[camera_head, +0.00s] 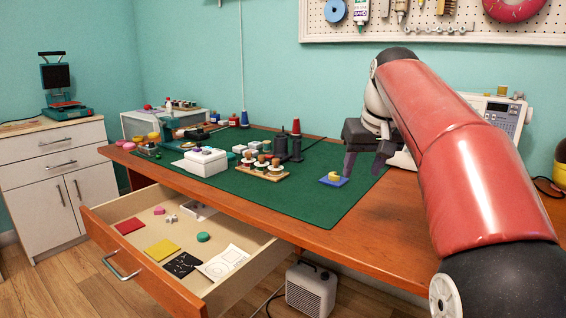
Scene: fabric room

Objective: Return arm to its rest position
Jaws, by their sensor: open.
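My gripper (362,166) is open and hangs over the right part of the green mat (311,210) on the wooden table. Its two dark fingers point down and stand apart. A small yellow object (334,176) sits on a blue square (330,182) just left of the fingertips. I see nothing held between the fingers. My red arm reaches in from the lower right and hides part of the table and the white machine behind it.
An open drawer (128,270) with fabric pieces juts out at the front left. Thread spools on a wooden rack (263,174), dark spools (281,148) and a white box (202,162) stand mid-table. A white sewing machine (502,112) is behind my arm. The mat's front is clear.

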